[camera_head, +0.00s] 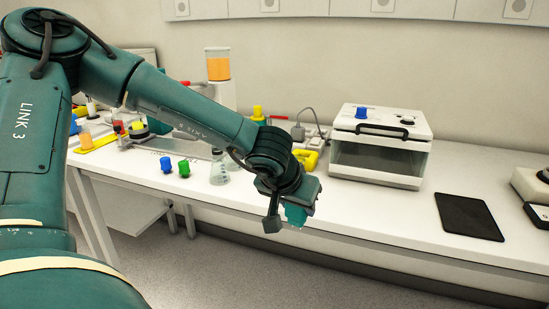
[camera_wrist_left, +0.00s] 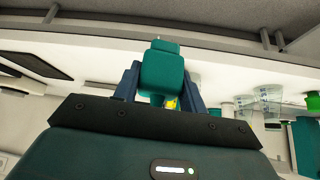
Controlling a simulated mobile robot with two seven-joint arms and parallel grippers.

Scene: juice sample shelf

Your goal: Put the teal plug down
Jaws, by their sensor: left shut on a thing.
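The teal plug (camera_head: 296,214) is held in my left gripper (camera_head: 290,205), in front of the white bench's front edge in the head view. In the left wrist view the plug (camera_wrist_left: 162,70) stands between the two dark blue fingers of my left gripper (camera_wrist_left: 160,82), which is shut on it. The plug looks clear of the bench. My right gripper is not in view.
The white bench (camera_head: 400,225) has free room right of the arm. A white box with a clear front (camera_head: 380,155), a black pad (camera_head: 468,217), a flask (camera_head: 218,168) and blue (camera_head: 166,164) and green (camera_head: 184,167) plugs stand on it.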

